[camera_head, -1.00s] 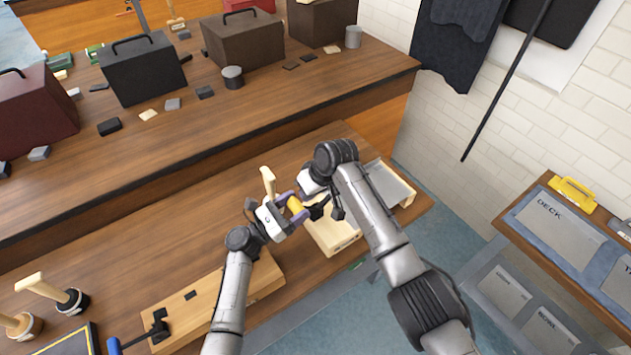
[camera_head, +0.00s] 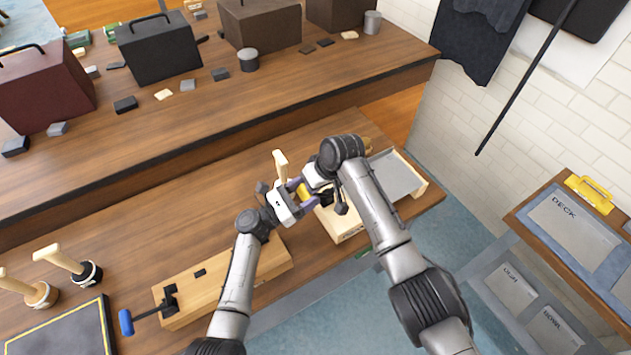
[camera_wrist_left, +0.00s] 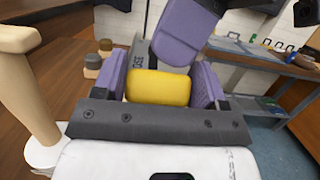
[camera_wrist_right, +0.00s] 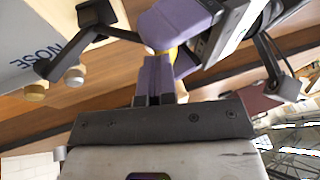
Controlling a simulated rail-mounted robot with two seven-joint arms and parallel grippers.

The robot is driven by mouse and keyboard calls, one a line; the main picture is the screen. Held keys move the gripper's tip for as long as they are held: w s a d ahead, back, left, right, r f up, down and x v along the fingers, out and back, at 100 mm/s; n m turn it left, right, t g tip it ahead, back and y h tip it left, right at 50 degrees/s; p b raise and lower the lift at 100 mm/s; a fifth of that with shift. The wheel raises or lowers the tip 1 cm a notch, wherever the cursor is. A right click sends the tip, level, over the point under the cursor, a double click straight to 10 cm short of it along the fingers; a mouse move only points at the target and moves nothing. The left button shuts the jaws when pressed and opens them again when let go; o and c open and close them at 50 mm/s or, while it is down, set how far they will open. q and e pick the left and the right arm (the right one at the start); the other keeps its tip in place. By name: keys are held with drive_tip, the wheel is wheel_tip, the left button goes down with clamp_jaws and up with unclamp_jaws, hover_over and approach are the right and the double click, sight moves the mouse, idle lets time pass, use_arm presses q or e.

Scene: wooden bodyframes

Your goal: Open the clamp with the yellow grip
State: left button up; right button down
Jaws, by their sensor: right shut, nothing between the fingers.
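The clamp's yellow grip (camera_head: 303,193) is between the purple fingers of my left gripper (camera_head: 298,196). In the left wrist view the yellow grip (camera_wrist_left: 158,88) fills the space between both fingers, which look closed on its sides. The clamp's dark metal part (camera_head: 327,198) is partly hidden by the grippers, above the right-hand wooden bodyframe (camera_head: 345,226). My right gripper (camera_wrist_right: 155,80) is shut and empty, with its fingers together close to my left gripper and the yellow grip. A second clamp with a blue grip (camera_head: 126,322) is on the long left wooden block (camera_head: 225,278).
A mallet-like wooden handle (camera_head: 281,165) stands just behind my left gripper. A grey tray (camera_head: 395,178) lies right of the bodyframe. Wooden-handled tools (camera_head: 62,260) and a dark board (camera_head: 65,330) are at the left.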

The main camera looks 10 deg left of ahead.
use_arm(q)
drive_tip(key=o, duration=0.3)
use_arm(e)
drive_tip(key=shift+s+a+f, duration=0.1)
drive_tip(key=shift+a, duration=0.1)
use_arm(q)
drive_tip(key=shift+o, duration=0.6)
drive_tip(key=shift+r, duration=0.1)
use_arm(e)
drive_tip(key=shift+d, duration=0.15)
